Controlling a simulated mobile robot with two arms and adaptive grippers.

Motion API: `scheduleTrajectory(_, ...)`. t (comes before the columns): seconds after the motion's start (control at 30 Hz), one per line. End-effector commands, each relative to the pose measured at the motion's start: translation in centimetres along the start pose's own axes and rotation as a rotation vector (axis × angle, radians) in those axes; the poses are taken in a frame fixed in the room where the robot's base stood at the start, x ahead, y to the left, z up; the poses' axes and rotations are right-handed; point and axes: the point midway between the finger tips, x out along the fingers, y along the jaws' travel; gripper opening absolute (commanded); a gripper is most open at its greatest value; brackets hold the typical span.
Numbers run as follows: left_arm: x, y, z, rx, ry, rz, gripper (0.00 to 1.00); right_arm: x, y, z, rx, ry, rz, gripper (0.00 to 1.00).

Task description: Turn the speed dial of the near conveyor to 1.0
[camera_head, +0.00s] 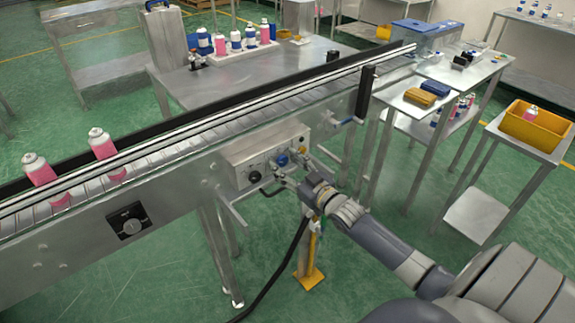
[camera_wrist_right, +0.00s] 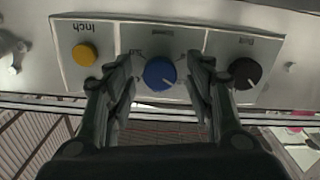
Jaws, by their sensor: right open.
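The near conveyor (camera_head: 180,185) carries a grey control box (camera_head: 240,152) on its side. The blue speed dial (camera_head: 283,160) shows on the box's front. In the right wrist view the blue dial (camera_wrist_right: 160,73) has an upside-down label above it, and its white pointer mark is toward the picture's lower right. My right gripper (camera_head: 289,177) is in front of the box. In the right wrist view its two open fingers (camera_wrist_right: 165,78) stand left and right of the blue dial, with gaps visible. Whether the fingertips reach the dial's depth is unclear. My left gripper is not in view.
A yellow button (camera_wrist_right: 84,54) labelled inch and a black belt knob (camera_wrist_right: 245,74) flank the dial closely. Two pink bottles (camera_head: 103,148) stand on the belt at left. A yellow bin (camera_head: 537,126) sits on the right table.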

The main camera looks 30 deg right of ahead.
Motion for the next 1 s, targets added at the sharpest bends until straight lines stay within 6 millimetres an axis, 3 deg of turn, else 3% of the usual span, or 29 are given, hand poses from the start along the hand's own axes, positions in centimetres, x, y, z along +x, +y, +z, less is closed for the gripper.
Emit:
scheduleTrajectory(0.07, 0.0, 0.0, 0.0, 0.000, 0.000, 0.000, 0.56, 0.0, 0.0, 0.0, 0.000, 0.000, 0.000, 0.49)
scheduleTrajectory(0.27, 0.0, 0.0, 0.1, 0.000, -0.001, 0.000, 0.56, 0.0, 0.0, 0.0, 0.000, 0.000, 0.000, 0.06)
scheduleTrajectory(0.67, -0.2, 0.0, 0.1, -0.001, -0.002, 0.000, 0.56, 0.0, 0.0, -0.1, -0.039, 0.000, 0.000, 0.05)
scheduleTrajectory(1.0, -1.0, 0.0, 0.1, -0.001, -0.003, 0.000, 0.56, 0.0, 0.0, -0.1, -0.261, 0.000, 0.001, 0.05)
